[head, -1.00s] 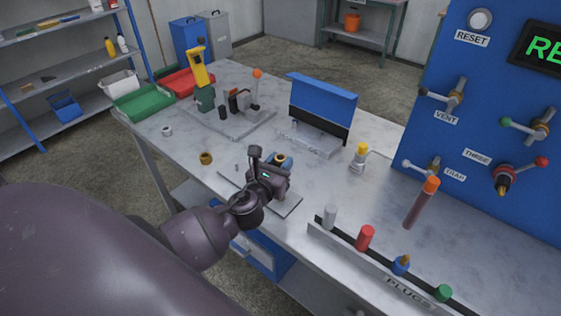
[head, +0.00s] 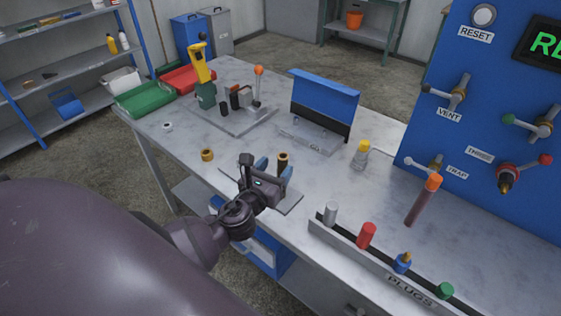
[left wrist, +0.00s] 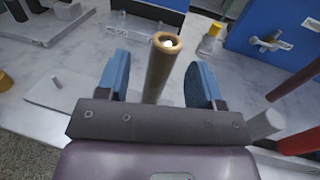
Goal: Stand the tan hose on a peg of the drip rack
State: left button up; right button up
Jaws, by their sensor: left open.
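The tan hose (head: 283,160) stands upright over the grey plate of the drip rack (head: 288,205). In the left wrist view the hose (left wrist: 161,62) has a wider, lighter tan rim around its open top. My left gripper (head: 274,168) is open, with one blue finger on each side of the hose and a gap to each. The palm hides the hose's foot, so I cannot see how it sits on a peg. A short bare peg (left wrist: 57,82) shows on the plate in the left wrist view. My right gripper is not in view.
A plug rack (head: 360,262) with several coloured plugs runs along the front edge. A yellow-capped bottle (head: 361,155) stands behind. A brass ring (head: 207,155) lies left of the plate.

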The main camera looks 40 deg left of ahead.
pick_arm(q)
jog(key=s+d, duration=0.1)
jog(key=s, duration=0.6)
jog(key=shift+b, duration=0.3)
jog(key=s+d+f+n+g, duration=0.1)
jog(key=f+n, duration=0.4)
jog(key=n, duration=0.6)
jog(key=s+d+f+n+g+h, duration=0.1)
jog(key=s+f+n+g, duration=0.2)
jog(key=n, duration=0.8)
jog(key=s+d+f+n+g+h, duration=0.1)
jog(key=s+f+n+g, duration=0.1)
jog(key=s+f+n, duration=0.3)
jog(key=shift+s+f+n, duration=0.2)
jog(key=shift+f+n, duration=1.8)
jog(key=shift+n, duration=1.2)
